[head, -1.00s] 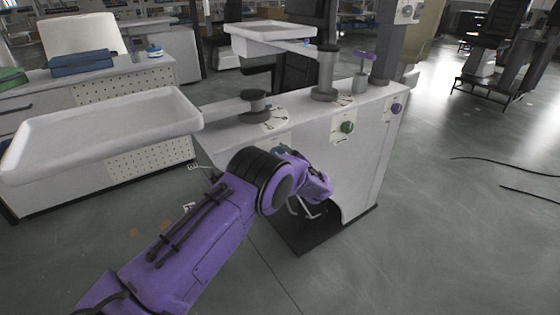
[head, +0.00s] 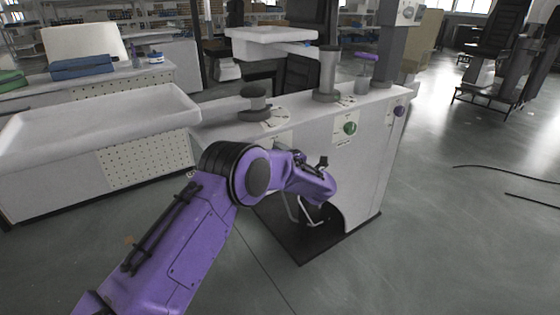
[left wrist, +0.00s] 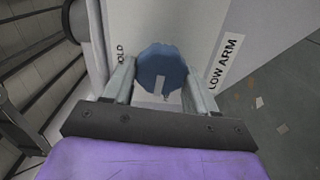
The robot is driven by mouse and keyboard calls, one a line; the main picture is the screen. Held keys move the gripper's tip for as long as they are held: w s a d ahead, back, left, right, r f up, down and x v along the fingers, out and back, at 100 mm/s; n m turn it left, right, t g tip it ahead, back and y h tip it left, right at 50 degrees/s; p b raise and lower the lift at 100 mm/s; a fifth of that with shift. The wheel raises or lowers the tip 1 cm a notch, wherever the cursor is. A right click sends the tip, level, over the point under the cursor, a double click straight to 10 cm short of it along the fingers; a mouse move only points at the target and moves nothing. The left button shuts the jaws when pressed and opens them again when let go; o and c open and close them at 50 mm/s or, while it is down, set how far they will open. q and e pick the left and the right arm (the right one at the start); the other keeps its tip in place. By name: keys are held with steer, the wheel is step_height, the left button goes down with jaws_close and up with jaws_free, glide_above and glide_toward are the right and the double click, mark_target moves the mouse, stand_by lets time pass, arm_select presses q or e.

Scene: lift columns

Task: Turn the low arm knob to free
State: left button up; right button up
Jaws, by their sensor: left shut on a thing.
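In the left wrist view a blue faceted knob (left wrist: 161,66) with a pale pointer mark stands on the light cabinet face. A "LOW ARM" label (left wrist: 225,62) is on its right, and a partly covered label ending in "OLD" (left wrist: 121,54) is on its left. My left gripper (left wrist: 160,88) has a finger on each side of the knob and is shut on it. In the head view my purple left arm reaches the cabinet front (head: 350,170); its wrist hides the blue knob and the fingertips. My right gripper is out of view.
A long white tray (head: 100,118) extends left and a smaller tray (head: 270,45) sits behind. The floor at right is mostly clear.

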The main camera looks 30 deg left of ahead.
arm_select(q)
steer(key=shift+f+n, duration=0.1)
steer(key=shift+n, duration=0.3)
stand_by(0.3)
steer(key=o, duration=1)
steer(key=v, duration=1)
steer(key=shift+s+d, duration=0.15)
steer(key=shift+d, duration=0.15)
